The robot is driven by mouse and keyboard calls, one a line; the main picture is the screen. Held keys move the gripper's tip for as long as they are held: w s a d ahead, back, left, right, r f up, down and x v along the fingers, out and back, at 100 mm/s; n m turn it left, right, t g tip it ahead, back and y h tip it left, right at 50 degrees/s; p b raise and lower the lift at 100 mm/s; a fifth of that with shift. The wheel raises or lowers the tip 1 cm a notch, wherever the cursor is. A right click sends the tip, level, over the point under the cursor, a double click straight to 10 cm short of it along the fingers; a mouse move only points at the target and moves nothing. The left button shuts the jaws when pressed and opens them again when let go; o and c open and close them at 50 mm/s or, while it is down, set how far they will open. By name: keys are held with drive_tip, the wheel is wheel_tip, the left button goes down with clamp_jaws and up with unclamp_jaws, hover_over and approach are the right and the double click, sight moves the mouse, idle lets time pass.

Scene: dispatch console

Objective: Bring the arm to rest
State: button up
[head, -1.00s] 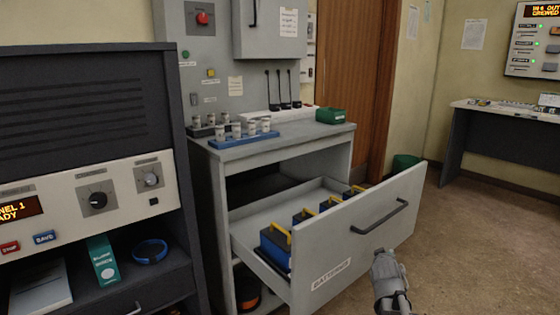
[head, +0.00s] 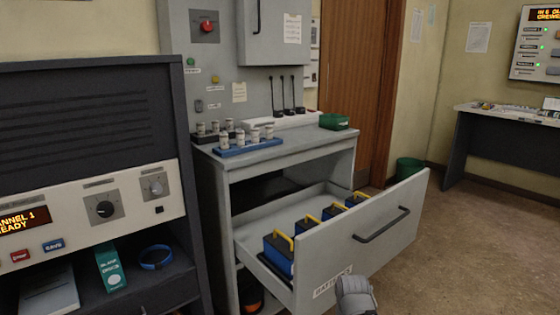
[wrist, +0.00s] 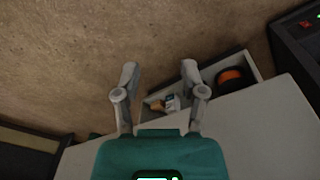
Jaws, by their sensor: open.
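My gripper (wrist: 160,82) shows in the wrist view with its two fingers spread apart and nothing between them. It points down, with brown floor and part of a low open compartment beyond the fingertips. In the head view only a grey part of my arm shows at the bottom edge, in front of the open drawer (head: 345,262); the fingertips cannot be made out there. The drawer is pulled out and holds several blue batteries with yellow handles (head: 279,252).
The drawer front with its dark handle (head: 382,226) juts into the room. A dark console (head: 85,120) stands at left. On the cabinet top are a blue rack (head: 248,147) and a green box (head: 334,122). Brown floor (head: 465,255) is clear at right.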

wheel_tip(320, 180, up, 38)
drive_tip(key=s+a+g+p, duration=0.1)
drive_tip(key=s+p, duration=0.1)
drive_tip(key=p, duration=3.6)
drive_tip(key=shift+s+a+r, duration=0.15)
drive_tip(key=shift+s+a, duration=0.05)
drive_tip(key=shift+a, duration=0.1)
idle(0.7)
